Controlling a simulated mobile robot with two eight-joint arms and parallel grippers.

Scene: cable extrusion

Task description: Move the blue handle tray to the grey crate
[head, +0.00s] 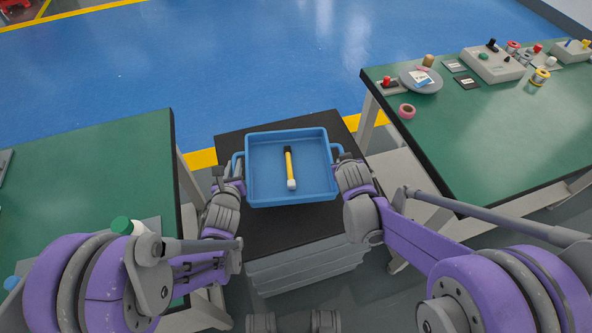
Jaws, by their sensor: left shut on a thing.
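The blue handle tray (258,197) is in the middle of the head view, level, with a handle on its left and right sides. A yellow tool with a black end and a white end (289,168) lies in it. My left gripper (228,176) is shut on the tray's left handle. My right gripper (347,163) is at the right handle; its fingers are too hidden to show whether they are closed. Below the tray is a grey ribbed crate-like block (305,270) with a black top (285,235). I cannot tell whether the tray touches that top.
A green table (90,180) stands at the left, with a green-capped item (122,226) near my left arm. Blue floor beyond is clear.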

